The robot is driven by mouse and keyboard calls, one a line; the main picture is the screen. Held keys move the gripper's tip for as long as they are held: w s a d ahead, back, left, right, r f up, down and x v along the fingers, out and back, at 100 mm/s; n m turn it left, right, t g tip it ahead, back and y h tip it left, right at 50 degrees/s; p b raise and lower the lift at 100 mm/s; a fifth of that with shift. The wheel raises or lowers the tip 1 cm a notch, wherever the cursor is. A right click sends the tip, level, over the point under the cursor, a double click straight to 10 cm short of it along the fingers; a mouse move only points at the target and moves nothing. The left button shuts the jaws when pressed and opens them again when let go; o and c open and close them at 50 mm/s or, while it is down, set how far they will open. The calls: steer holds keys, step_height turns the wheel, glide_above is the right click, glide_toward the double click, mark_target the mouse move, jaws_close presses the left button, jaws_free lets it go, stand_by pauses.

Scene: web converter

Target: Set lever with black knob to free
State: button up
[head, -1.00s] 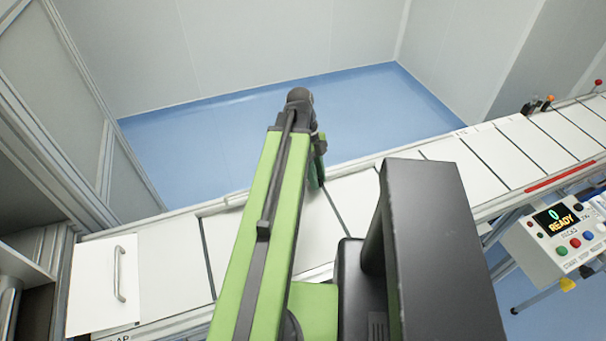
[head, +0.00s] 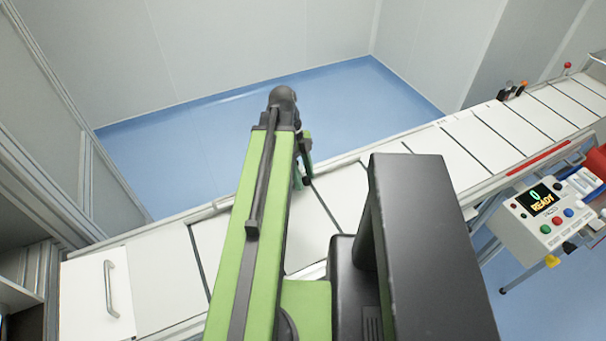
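Small upright dark items (head: 506,91), one with an orange top, stand at the back edge of the white machine bed at the upper right. They are too small for me to tell whether one is the lever with the black knob. A thin stick with a red knob (head: 567,66) stands farther right. My gripper (head: 304,182) hangs beyond my green arm, over the white bed and far left of these items. It is partly hidden behind the arm, and its fingers are not clear. No free label is readable.
The white panelled bed (head: 470,140) runs from lower left to upper right. A control box (head: 550,215) with a READY display and coloured buttons is at right, beside a red roll (head: 597,160). A white panel with a handle (head: 110,288) lies at lower left. Blue floor is clear behind.

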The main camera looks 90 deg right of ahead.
steer(key=shift+r, duration=0.1)
steer(key=shift+d+r+p, duration=0.15)
steer(key=shift+r+p, duration=0.15)
steer(key=shift+p, duration=0.1)
steer(key=p+v, duration=1.5)
steer(key=v, duration=0.1)
steer(key=shift+r, duration=0.25)
steer(key=shift+w+d, duration=0.1)
